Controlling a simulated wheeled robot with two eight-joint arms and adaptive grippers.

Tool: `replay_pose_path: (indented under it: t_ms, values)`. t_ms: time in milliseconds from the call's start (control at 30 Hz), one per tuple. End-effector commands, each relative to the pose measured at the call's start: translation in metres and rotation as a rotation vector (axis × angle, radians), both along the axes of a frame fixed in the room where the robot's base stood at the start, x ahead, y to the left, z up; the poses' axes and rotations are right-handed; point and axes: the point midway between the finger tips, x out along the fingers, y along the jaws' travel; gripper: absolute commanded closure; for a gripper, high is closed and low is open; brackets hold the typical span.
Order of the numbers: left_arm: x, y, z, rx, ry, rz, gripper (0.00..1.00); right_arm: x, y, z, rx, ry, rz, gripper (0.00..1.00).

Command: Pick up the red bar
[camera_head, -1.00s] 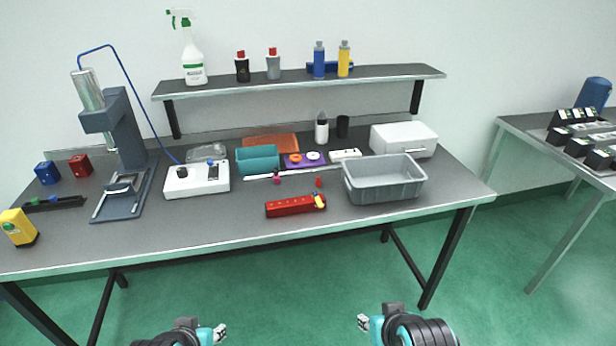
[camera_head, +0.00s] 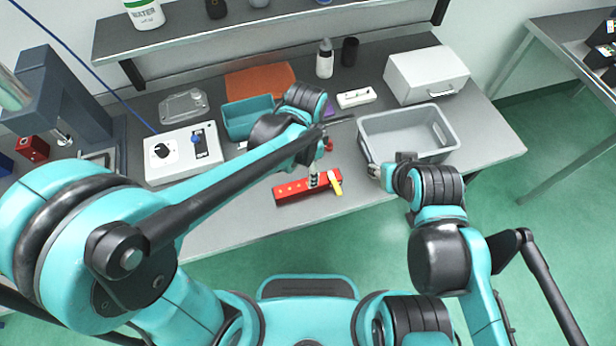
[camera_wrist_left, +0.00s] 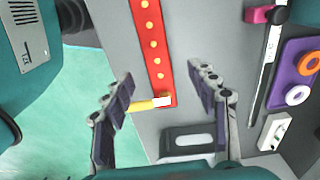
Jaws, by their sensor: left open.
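The red bar (camera_head: 293,192) lies near the front edge of the workbench and has a row of yellow dots along its top. A yellow piece (camera_head: 335,182) sits at its right end. The bar also shows at the top middle of the left wrist view (camera_wrist_left: 151,45), with the yellow piece (camera_wrist_left: 141,106) at its lower end. My left gripper (camera_head: 314,176) is above the bar near its right part, fingers open and spread to either side in the wrist view (camera_wrist_left: 165,100). My right gripper (camera_head: 375,172) is by the grey bin's front left corner; its jaws are too small to judge.
The grey bin (camera_head: 437,153) stands right of the bar. A white box with a black knob (camera_head: 184,172) and a teal tray (camera_head: 238,122) lie to the left and behind. A purple holder with rings (camera_wrist_left: 302,75) is near. The bench's front edge is close to the bar.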

Motion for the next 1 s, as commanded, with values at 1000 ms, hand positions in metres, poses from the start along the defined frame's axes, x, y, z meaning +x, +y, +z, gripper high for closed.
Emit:
replay_pose_path:
  t_ms: [1000]
  values:
    - [0.000, -0.003, -0.079, 0.004, 0.008, -0.019, 0.73, 0.000, 0.000, -0.030, 0.000, 0.000, 0.000, 0.60]
